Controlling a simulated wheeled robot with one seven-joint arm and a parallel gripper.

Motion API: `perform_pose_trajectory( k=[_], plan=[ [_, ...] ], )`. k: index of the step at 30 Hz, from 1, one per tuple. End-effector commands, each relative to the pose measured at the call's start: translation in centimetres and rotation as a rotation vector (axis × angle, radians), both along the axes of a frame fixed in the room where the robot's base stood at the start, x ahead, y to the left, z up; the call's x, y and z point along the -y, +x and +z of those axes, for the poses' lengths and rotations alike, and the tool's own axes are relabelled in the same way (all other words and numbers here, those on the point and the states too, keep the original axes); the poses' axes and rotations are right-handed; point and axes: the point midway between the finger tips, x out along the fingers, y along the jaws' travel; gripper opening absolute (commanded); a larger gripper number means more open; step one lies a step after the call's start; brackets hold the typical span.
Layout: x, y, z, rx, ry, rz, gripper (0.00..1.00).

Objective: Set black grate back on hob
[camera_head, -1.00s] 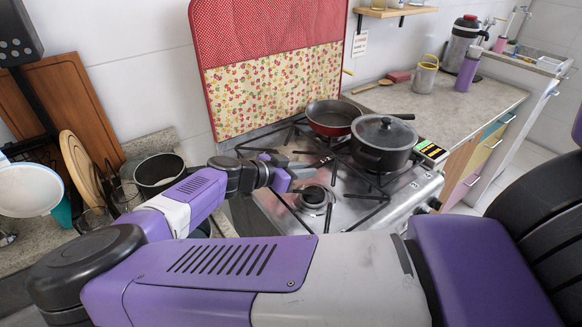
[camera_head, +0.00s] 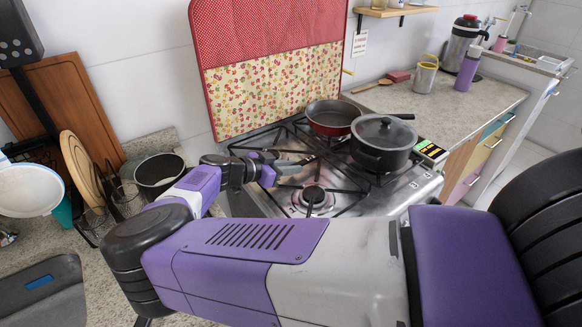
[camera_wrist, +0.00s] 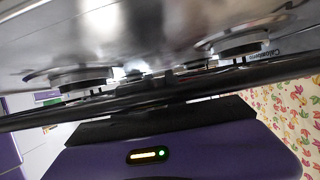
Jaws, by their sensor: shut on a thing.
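The black grate (camera_head: 272,201) is over the left part of the steel hob (camera_head: 345,205), its thin bars around the front left burner (camera_head: 316,197). My gripper (camera_head: 306,163) is shut on a bar of it, reaching in from the left. In the wrist view the held black bar (camera_wrist: 60,112) crosses the picture at a slant in front of my dark fingers (camera_wrist: 160,118), with burners beyond it. The fingertips are partly hidden. I cannot tell whether the grate touches the hob all round.
A lidded dark pot (camera_head: 383,145) and a red-rimmed pan (camera_head: 333,117) stand on the hob's right and back. A fabric cover (camera_head: 272,80) stands behind. An open pot (camera_head: 160,172) and glasses are close to my arm at left. The right counter (camera_head: 465,105) has free room.

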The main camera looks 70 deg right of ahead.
Motion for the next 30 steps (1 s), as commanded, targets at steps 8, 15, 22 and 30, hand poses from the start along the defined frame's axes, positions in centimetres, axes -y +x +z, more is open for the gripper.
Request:
perform_pose_trajectory(
  k=[8, 15, 22, 30],
  plan=[
    [0.0, 0.0, -0.2, 0.0, 0.0, 0.0, 0.34],
    [0.0, 0.0, -0.2, 0.0, 0.0, 0.0, 0.38],
    [-0.7, 0.5, 0.5, 0.001, 0.0, 0.002, 0.38],
    [-4.1, 2.6, 2.3, 0.001, -0.001, 0.003, 0.38]
  ],
)
